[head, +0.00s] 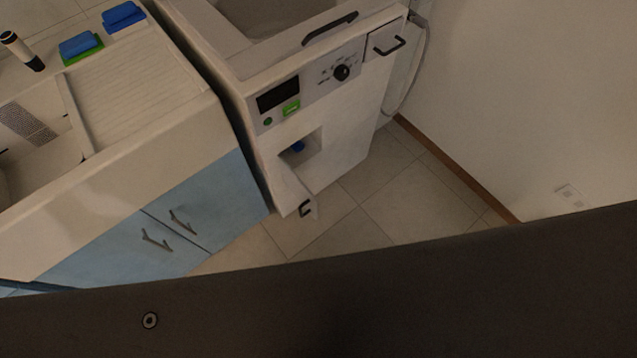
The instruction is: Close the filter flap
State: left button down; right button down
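The filter flap (292,189) is on the front of a white washing machine (345,150), low on its left side. The flap stands open, swung outward from a square opening (306,151). A small dark handle (305,208) is at the flap's outer end. Neither of my grippers is in the head view.
A counter with a sink (35,130) and blue cabinet doors (150,230) stands left of the machine. A drawer handle (390,45) sticks out at the machine's upper right. Tiled floor (395,205) is free in front, with a wall (540,100) at right.

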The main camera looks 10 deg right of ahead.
aim_at(308, 199)
jog(key=z, duration=1.1)
jog(key=k, duration=0.55)
jog(key=u, duration=1.4)
